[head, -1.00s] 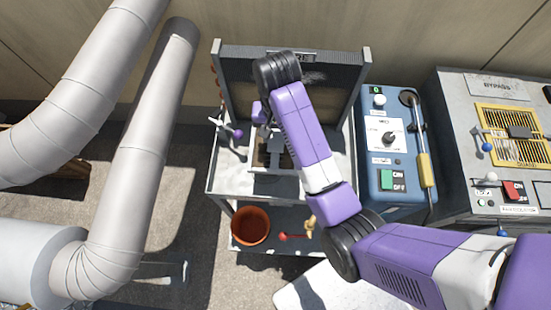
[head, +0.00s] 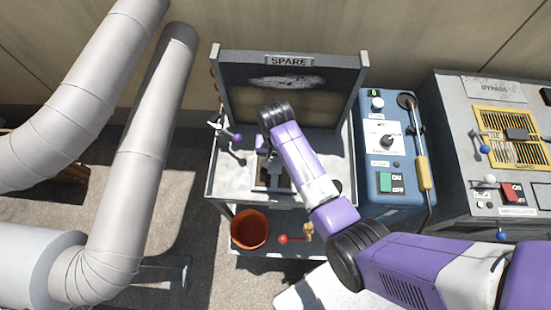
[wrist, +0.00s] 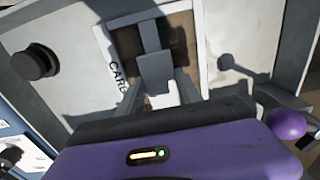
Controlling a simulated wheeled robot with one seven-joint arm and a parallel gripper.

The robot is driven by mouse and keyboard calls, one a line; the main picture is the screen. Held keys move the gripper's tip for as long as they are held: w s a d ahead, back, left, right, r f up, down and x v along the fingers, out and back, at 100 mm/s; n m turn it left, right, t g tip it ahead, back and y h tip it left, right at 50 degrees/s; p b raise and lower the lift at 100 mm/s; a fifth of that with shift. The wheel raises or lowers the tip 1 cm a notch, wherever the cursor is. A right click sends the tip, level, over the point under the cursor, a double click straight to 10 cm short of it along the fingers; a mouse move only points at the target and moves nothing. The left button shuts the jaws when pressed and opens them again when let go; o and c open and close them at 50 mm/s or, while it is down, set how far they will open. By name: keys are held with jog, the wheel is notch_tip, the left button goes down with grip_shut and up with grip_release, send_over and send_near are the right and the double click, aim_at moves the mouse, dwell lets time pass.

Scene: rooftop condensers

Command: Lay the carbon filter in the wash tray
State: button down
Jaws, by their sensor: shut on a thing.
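The carbon filter (head: 259,184) is a pale-framed panel with a brown and dark middle. In the wrist view its white frame (wrist: 103,40) carries lettering that starts "CARB". My gripper (head: 273,172) is over the filter and shut on a grey grip part at its middle, which also shows in the wrist view (wrist: 155,72). The filter is over a pale, shallow tray-like top (head: 228,182) with raised edges, which looks like the wash tray. I cannot tell whether the filter touches its floor. My arm hides the filter's right part.
A dark upright panel (head: 330,85) signed SPARE stands behind. A purple-knobbed lever (head: 237,138) is at the left. A blue control box (head: 399,195) stands close on the right. An orange bucket (head: 249,229) and a red-knobbed lever (head: 284,239) are lower in front.

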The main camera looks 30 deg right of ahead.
aim_at(276, 161)
jog(key=shift+f, duration=0.1)
jog(key=c, duration=0.8)
grip_release()
notch_tip(276, 161, up, 12)
jog(key=shift+r, duration=0.15)
